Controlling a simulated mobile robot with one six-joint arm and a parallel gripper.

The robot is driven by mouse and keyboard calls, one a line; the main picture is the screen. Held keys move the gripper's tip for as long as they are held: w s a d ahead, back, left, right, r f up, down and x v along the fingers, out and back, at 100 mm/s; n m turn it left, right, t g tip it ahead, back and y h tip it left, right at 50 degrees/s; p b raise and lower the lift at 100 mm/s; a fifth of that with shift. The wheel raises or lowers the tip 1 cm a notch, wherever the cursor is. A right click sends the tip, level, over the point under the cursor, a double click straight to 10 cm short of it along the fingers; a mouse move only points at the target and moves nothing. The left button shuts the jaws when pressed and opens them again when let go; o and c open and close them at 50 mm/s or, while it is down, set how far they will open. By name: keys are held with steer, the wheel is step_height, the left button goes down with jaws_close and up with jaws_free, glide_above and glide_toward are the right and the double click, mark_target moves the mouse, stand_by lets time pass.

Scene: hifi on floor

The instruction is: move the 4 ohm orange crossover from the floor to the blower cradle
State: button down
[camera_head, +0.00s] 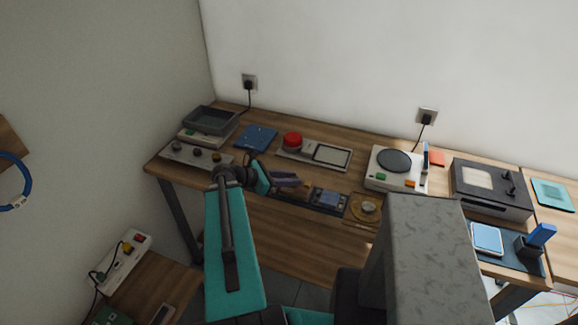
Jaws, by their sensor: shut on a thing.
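My gripper (288,181) is over the front part of the wooden bench, beyond my teal arm. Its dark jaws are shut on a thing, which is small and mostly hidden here. I cannot make out the 4 ohm marking on it. An orange piece (437,157) shows behind a white and blue upright item (425,163) at the right of the hot plate; I cannot tell whether it is a crossover. A dark holder (527,248) with a blue item in it stands at the bench's right front. I cannot tell which thing is the blower cradle.
A dark tray (211,120), a knobbed grey box (190,155), a blue board (256,138), a red-topped device (292,140), a hot plate (395,160) and a dark meter box (491,188) crowd the bench. A power strip (123,262) is at lower left.

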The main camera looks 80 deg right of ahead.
steer(key=shift+w+d+f+b, duration=0.25)
steer(key=shift+d+b, duration=0.4)
steer(key=shift+b, duration=2.45)
steer(key=b, duration=0.7)
steer(key=shift+w+d, duration=0.1)
steer(key=shift+d, duration=0.2)
steer(key=shift+w+d+r, duration=0.15)
steer(key=shift+w+d, duration=0.1)
steer(key=shift+d, duration=0.35)
steer(key=shift+w+d+f+p, duration=0.2)
steer(key=shift+w+d+p, duration=0.4)
steer(key=shift+d, duration=1.25)
steer(key=shift+w+d+f+p, duration=0.15)
steer(key=shift+w+d+p, duration=0.45)
steer(key=shift+d, duration=1.3)
steer(key=shift+w+d+f+p, duration=0.3)
steer(key=shift+w+d, duration=0.5)
steer(key=shift+d, duration=1.15)
steer(key=shift+f+p, duration=0.65)
steer(key=shift+f, duration=1.1)
steer(key=shift+f, duration=0.1)
steer(key=c, duration=1.5)
jaws_free()
